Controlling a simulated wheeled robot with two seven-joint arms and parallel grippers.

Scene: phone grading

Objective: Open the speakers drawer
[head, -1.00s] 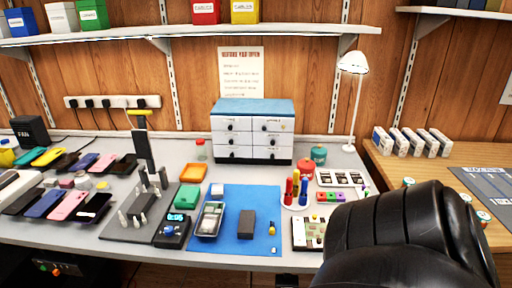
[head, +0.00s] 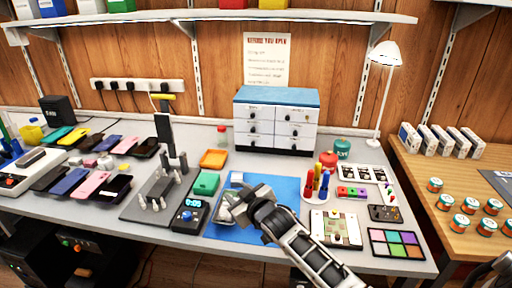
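A small white drawer cabinet (head: 275,129) with a blue top stands at the back of the grey bench, against the wood wall. It has several drawers in two columns, with dark round knobs; all look shut. The labels are too small to read, so I cannot tell which is the speakers drawer. My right gripper (head: 232,207) is over the blue mat, in front of the cabinet and well short of it. Its fingers are small and dark, and I cannot tell whether they are apart. It hides much of the mat's middle. My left gripper is not in view.
An orange tray (head: 213,158) lies left of the cabinet's front. A red jar (head: 328,160) and a stand of screwdrivers (head: 316,186) are to the right. A phone holder with a tall post (head: 164,140) stands left. A shelf (head: 230,15) runs above.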

